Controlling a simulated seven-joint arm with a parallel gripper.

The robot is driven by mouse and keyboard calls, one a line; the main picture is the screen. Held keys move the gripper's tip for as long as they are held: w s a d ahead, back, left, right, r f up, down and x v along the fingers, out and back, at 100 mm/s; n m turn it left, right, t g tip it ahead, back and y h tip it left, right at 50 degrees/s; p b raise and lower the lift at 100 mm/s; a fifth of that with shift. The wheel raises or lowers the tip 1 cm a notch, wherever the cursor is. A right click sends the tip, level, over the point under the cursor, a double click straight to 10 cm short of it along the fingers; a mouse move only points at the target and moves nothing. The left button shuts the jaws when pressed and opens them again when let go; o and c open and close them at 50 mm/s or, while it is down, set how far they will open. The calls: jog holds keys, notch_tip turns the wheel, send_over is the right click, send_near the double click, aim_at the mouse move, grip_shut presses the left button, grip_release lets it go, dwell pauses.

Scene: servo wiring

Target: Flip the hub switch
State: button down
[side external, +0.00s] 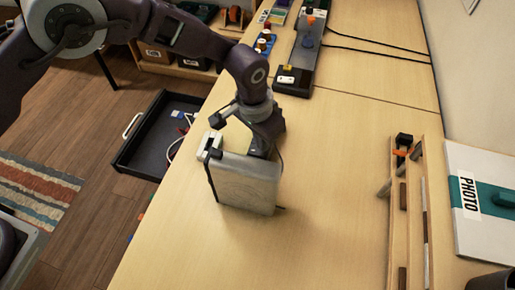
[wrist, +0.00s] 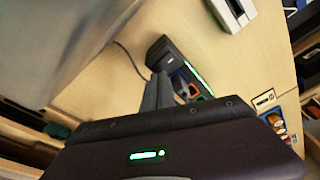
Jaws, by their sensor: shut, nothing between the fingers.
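A black box-like device with a lit green strip, likely the hub (wrist: 172,55), lies on the table just beyond my fingertips in the wrist view. An orange-edged part shows at its near end, partly behind my fingers. My gripper (wrist: 160,78) is shut and empty, its tips close to the device; I cannot tell whether they touch it. The switch itself is not clear. In the side view my gripper's fingers and the device are hidden behind a large grey upright case (side external: 245,183).
The grey case stands close beside my wrist and also fills the wrist view's upper left. A white block (side external: 210,146) shows at its upper left corner. A wooden rack (side external: 407,205) and a photo binder (side external: 480,205) lie right. An open drawer (side external: 150,150) is left.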

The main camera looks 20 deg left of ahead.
jog(key=shift+f, duration=0.85)
dwell(0.7)
jog(key=shift+r, duration=3.55)
